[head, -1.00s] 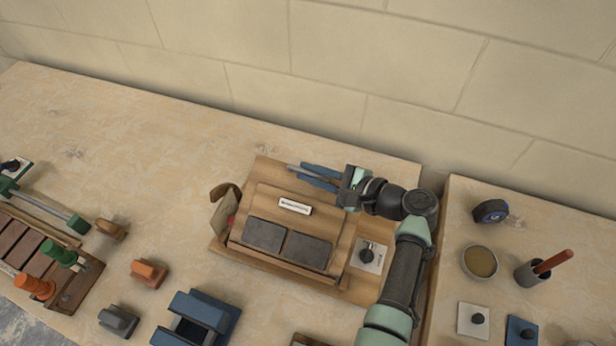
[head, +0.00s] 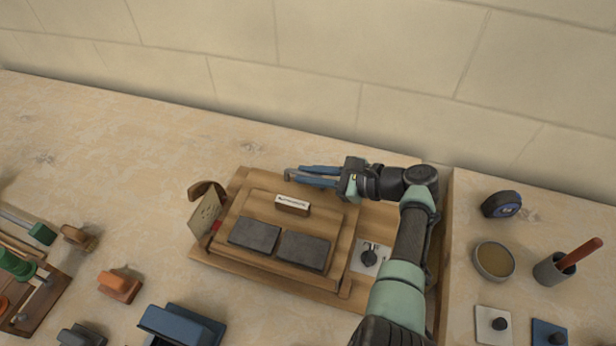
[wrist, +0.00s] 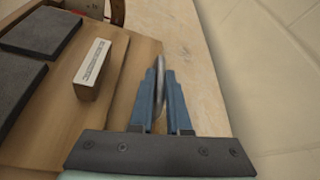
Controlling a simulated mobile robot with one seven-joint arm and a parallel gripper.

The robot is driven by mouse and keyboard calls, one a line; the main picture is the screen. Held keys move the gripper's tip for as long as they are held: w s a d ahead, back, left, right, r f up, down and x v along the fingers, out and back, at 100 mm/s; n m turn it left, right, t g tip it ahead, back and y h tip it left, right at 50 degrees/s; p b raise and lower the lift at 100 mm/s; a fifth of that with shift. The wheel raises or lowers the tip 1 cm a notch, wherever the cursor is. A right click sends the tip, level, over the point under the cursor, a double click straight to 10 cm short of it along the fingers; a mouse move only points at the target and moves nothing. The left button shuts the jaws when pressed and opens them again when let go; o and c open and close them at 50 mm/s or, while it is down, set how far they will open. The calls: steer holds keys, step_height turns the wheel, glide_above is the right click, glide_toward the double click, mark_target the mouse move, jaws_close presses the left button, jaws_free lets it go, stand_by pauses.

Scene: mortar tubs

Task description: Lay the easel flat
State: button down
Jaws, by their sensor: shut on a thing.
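The easel is a wooden panel (head: 340,222) on a wider wooden base (head: 225,262), with two dark slabs (head: 254,236) and a white-faced label block (head: 292,203) on it. The panel lies low over the base; I cannot tell whether it is fully flat. My gripper (head: 289,175) reaches in from the right along the easel's far edge. In the wrist view its blue fingers (wrist: 160,72) are shut around a thin grey metal loop (wrist: 159,62) beside the panel's edge. How the loop joins the easel is hidden.
A pouch-like item (head: 206,212) stands at the easel's left end. A white plate with a black knob (head: 369,256) lies to its right. A blue holder (head: 180,325) is in front. A tape measure (head: 501,204) and tub (head: 494,261) are on the right surface. The wall is behind.

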steer(key=shift+w+f+b, duration=0.1)
steer(key=shift+f+b, duration=0.25)
steer(key=shift+f, duration=0.2)
steer(key=c, duration=0.9)
jaws_free()
steer(key=shift+f, duration=0.1)
steer(key=v, duration=1.3)
